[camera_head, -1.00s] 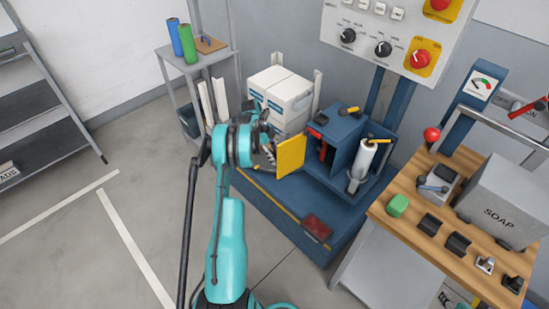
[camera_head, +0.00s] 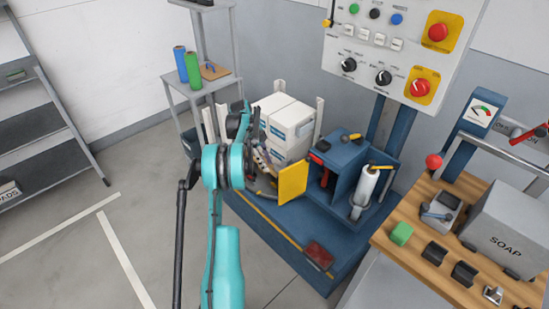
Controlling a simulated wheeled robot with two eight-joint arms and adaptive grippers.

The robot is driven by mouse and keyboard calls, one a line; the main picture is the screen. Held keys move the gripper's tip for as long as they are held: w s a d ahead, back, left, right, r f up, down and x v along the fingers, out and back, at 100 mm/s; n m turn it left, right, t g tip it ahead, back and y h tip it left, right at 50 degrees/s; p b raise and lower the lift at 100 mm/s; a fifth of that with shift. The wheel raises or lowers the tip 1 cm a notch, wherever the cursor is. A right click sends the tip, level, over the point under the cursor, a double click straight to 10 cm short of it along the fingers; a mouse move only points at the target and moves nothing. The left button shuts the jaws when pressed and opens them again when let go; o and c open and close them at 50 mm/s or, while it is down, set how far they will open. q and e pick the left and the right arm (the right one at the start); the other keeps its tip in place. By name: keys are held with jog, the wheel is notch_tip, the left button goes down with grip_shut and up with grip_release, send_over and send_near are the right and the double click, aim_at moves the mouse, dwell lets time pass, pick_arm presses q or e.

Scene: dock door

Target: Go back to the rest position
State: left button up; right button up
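My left arm, teal and black, comes up from the bottom, left of centre. My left gripper (camera_head: 262,160) is dark and partly hidden behind the wrist joint. It appears in front of the white boxes and left of the yellow panel, with a visible gap to that panel. I cannot see its fingertips clearly enough to tell open from shut, and I see nothing clearly held. My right gripper is not in view.
A yellow panel (camera_head: 293,182) stands by the blue cabinet (camera_head: 346,160) on a blue base. White boxes (camera_head: 290,122) stand behind. A wooden bench (camera_head: 415,245) with a soap box (camera_head: 506,228) is at right. Grey shelves (camera_head: 30,125) stand far left; the left floor is clear.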

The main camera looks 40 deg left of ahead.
pick_arm(q)
jog(key=d+r+n+y, duration=0.2)
jog(key=d+r+n, duration=0.3)
jog(key=d+r, duration=1.15)
jog(key=s+d+r+n+t+y, duration=0.3)
jog(key=s+d, duration=0.5)
jog(key=d, duration=0.6)
jog(key=s+d+f+n+t, duration=0.2)
jog(key=s+d+f+n, duration=0.2)
jog(key=s+d, duration=0.6)
jog(key=s+n, duration=0.1)
jog(key=s, duration=0.3)
jog(key=shift+d+n+t+h, duration=0.15)
jog(key=shift+n+t+h, duration=0.15)
jog(key=shift+n+h, duration=0.1)
jog(key=shift+d, duration=0.1)
